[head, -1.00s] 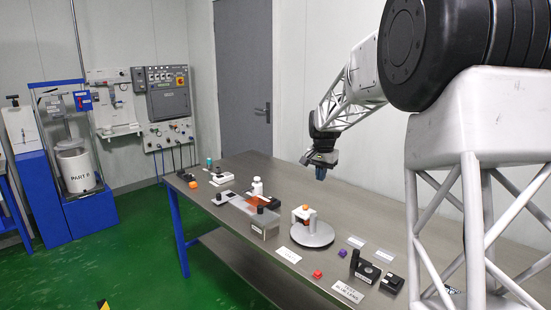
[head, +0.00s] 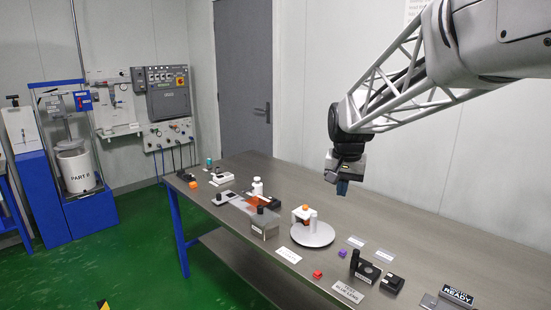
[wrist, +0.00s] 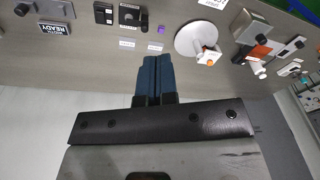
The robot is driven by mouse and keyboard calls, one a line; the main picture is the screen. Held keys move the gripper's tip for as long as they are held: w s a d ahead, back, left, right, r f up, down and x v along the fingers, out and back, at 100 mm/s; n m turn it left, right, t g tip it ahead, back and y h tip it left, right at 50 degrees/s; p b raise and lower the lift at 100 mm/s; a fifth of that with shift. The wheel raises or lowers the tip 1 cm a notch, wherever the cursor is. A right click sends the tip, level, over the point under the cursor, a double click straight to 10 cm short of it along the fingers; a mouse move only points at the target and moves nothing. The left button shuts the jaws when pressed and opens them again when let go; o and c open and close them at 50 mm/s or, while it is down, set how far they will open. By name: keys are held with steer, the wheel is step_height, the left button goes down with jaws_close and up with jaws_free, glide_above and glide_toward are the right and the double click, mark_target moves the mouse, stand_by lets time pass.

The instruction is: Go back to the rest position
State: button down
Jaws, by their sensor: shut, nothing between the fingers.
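My gripper (head: 342,187) hangs above the back of the metal bench, pointing down, in the head view. In the wrist view its two blue fingers (wrist: 153,60) are together with nothing between them. It touches none of the things on the bench. The bench (head: 400,235) lies below and in front of it.
A round white stand (head: 312,235) with an orange-topped part is on the bench, left of my gripper. Black devices (head: 367,272), a red cube (head: 317,273), a purple cube (head: 342,253) and a "READY" sign (head: 457,295) stand nearer. The bench's back right is clear.

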steer(key=s+f+n, duration=0.2)
steer(key=s+f, duration=0.1)
steer(key=s, duration=1.4)
steer(key=s+d+f+n+t, duration=0.1)
steer(key=s+f, duration=0.3)
steer(key=s, duration=1.3)
steer(key=shift+d+f+n, duration=0.15)
steer(key=shift+f+n, duration=0.1)
steer(key=shift+n, duration=0.15)
